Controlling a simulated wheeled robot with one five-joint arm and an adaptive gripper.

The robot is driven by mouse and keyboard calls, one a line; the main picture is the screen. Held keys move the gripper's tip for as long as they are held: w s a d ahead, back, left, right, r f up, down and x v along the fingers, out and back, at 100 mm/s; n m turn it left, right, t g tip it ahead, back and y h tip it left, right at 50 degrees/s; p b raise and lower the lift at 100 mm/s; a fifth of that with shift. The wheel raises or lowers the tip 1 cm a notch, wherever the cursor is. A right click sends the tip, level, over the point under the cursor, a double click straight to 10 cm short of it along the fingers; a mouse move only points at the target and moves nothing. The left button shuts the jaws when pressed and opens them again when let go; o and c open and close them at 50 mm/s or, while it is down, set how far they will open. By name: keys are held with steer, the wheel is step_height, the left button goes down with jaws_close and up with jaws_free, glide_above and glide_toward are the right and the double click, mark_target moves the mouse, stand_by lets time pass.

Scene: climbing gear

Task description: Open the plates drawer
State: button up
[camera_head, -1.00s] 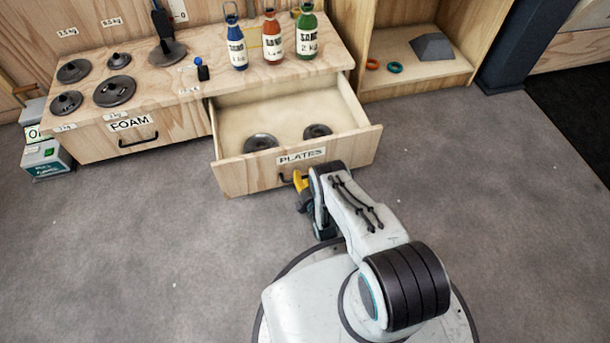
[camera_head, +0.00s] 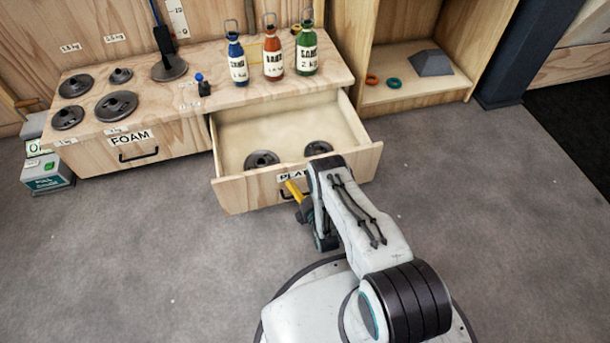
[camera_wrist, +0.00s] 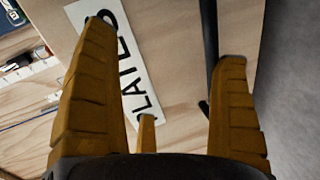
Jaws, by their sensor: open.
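The plates drawer (camera_head: 243,193) stands well out from the wooden bench, its inside in view. Its label (camera_head: 290,177) is partly hidden by my arm; it also shows in the wrist view (camera_wrist: 112,60). Its dark bar handle (camera_head: 287,194) is on the front face. My gripper (camera_head: 293,188) is at the handle, with yellow fingers spread open. In the wrist view my gripper (camera_wrist: 168,38) has the dark handle (camera_wrist: 209,45) between its fingers, close to the right one. I cannot tell whether they touch. Two dark plates (camera_head: 262,160) (camera_head: 318,148) lie inside the drawer.
The shut foam drawer (camera_head: 160,155) is at left. On the bench top (camera_head: 215,97) stand several dark discs (camera_head: 116,105) and three sand bottles (camera_head: 273,55). A shelf (camera_head: 425,88) is at right. Grey floor (camera_head: 140,260) is clear in front.

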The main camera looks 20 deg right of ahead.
mark_target(303, 169)
steer(key=r, duration=0.3)
steer(key=shift+w+r, duration=0.35)
steer(key=shift+w, duration=0.05)
steer(key=c, duration=0.5)
steer(key=shift+o, duration=0.2)
steer(key=shift+s+r, duration=0.15)
steer(key=shift+r, duration=0.8)
steer(key=shift+c, duration=0.2)
